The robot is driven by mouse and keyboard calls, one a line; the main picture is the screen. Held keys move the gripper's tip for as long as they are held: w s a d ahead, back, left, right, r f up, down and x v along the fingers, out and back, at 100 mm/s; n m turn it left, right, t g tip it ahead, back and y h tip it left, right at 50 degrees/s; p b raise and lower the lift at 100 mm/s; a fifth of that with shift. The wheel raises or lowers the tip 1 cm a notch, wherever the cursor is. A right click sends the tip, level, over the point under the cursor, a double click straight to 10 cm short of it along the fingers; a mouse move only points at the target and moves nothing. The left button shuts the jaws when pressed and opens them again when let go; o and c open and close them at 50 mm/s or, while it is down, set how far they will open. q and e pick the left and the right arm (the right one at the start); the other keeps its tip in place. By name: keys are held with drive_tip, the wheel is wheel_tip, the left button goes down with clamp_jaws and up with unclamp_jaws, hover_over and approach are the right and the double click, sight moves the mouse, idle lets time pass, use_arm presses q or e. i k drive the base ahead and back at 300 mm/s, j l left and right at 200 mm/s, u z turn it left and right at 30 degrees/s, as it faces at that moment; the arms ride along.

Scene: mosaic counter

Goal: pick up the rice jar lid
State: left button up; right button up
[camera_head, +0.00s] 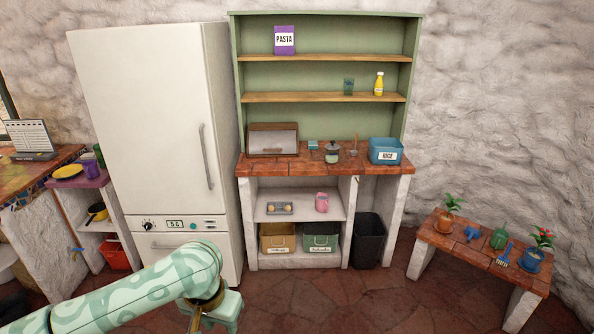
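A small jar (332,155) stands on the brick counter of the green shelf unit. A dark cap, apparently the lid (332,146), sits on top of it. A blue bin labelled RICE (386,152) stands to the right on the same counter. My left gripper (208,318) is low in front of the white fridge, well below and left of the jar, touching neither jar nor lid. Its fingers are partly hidden and cut by the lower edge, so its opening is unclear. My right gripper is not in view.
A bread box (273,140), a small teal item (313,145) and a small scoop-like item (353,152) are near the jar. The fridge (150,120) stands left. A black bin (368,241) stands below the counter. The floor ahead is clear; a plant bench (470,256) stands right.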

sight(332, 146)
drive_tip(key=i, duration=1.1)
drive_tip(key=i+z, duration=0.1)
drive_tip(key=i, duration=0.95)
drive_tip(key=i+j+z, duration=0.2)
drive_tip(key=i+z, duration=0.25)
drive_tip(key=i+j+z, duration=0.45)
drive_tip(key=i, duration=0.15)
drive_tip(key=i+j+z, duration=0.75)
drive_tip(key=j, duration=0.35)
